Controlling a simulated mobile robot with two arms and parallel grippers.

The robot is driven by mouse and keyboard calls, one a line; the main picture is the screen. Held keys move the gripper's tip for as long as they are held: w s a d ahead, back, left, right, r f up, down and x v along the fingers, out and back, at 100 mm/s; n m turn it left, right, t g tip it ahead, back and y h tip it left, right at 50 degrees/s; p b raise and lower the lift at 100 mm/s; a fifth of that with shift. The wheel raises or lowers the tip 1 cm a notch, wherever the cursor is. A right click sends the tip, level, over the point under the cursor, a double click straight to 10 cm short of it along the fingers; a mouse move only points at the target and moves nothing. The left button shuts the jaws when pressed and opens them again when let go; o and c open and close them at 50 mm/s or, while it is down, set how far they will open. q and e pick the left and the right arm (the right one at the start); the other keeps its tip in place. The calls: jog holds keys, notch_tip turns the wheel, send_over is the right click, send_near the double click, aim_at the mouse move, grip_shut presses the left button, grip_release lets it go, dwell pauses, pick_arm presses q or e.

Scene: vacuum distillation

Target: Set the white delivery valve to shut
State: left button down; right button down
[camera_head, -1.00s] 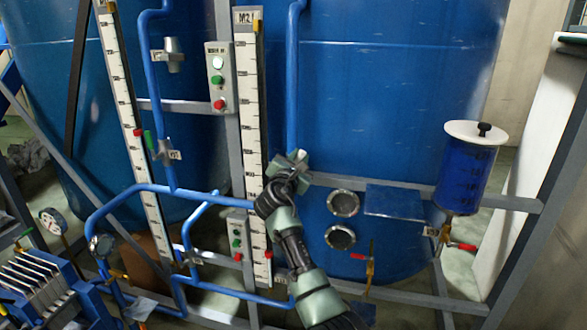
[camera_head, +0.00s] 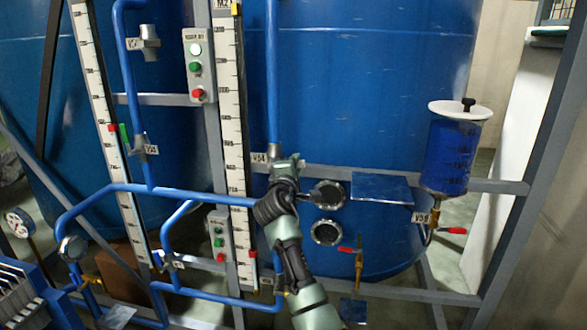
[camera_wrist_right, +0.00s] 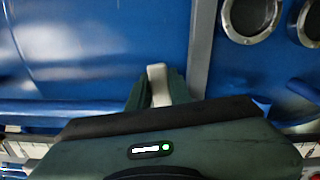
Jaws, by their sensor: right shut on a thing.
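The valve labelled V54 (camera_head: 275,152) sits on the vertical blue pipe in front of the large tank. Its grey body shows just above my right gripper (camera_head: 286,168). In the right wrist view, a pale whitish lever (camera_wrist_right: 158,84) stands between the green fingers of my right gripper (camera_wrist_right: 157,92), which are shut on it. I take this lever for the white valve handle; the fingers and wrist hide most of it. The exact angle of the handle is hard to tell. My left gripper is not in view.
Two round ports (camera_head: 327,194) and a blue plate (camera_head: 381,188) are right of my gripper. A red-handled tap (camera_head: 358,257) is lower right. A blue cylinder with a white lid (camera_head: 452,155) hangs farther right. A white scale (camera_head: 231,100) stands close on the left.

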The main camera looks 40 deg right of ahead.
jog(key=shift+f+m+b, duration=0.85)
jog(key=shift+m, duration=0.05)
jog(key=c, duration=1.3)
grip_release()
jog(key=b+v, duration=0.1)
jog(key=v, duration=0.7)
jog(key=shift+b, duration=0.3)
